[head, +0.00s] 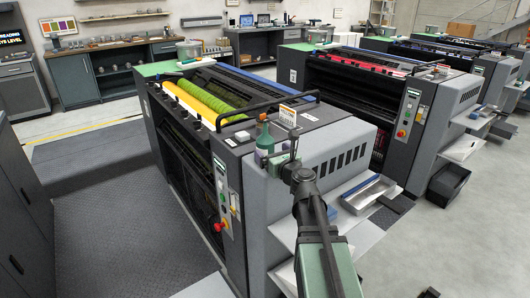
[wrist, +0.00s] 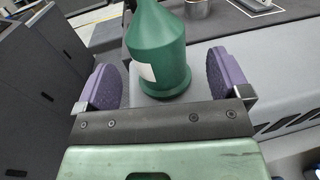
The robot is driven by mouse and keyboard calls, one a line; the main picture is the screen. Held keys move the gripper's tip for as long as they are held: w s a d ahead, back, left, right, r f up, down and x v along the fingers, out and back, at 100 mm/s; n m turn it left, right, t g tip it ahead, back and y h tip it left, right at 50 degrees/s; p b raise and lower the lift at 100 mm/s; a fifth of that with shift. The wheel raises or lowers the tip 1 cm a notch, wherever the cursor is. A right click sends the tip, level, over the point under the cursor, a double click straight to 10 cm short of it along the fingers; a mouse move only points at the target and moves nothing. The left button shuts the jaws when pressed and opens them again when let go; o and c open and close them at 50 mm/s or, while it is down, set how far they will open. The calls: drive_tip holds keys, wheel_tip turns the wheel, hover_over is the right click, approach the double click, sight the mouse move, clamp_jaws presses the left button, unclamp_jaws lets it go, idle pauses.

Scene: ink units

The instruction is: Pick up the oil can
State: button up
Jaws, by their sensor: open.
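The oil can (head: 265,140) is a green bottle shape with a narrowing top and a pale label. It stands upright on top of the nearest ink unit, near its front corner. In the wrist view the green oil can (wrist: 160,55) is between the two purple finger pads of my gripper (wrist: 172,78). The pads are open, with a visible gap on each side of the can. The can's top is cut off by the upper edge of the wrist view. In the head view my gripper (head: 284,152) is beside the can, partly hidden by my arm.
A black rail (head: 265,112) runs nearby. A shelf with a metal tray (head: 362,195) juts out to the right. More ink units stand behind, with open floor (head: 440,240) at the right.

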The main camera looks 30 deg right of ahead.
sight(265, 145)
drive_tip(key=w, duration=0.5)
drive_tip(key=shift+a, duration=0.1)
drive_tip(key=shift+r, duration=0.1)
drive_tip(key=shift+c, duration=0.3)
drive_tip(key=c, duration=1.2)
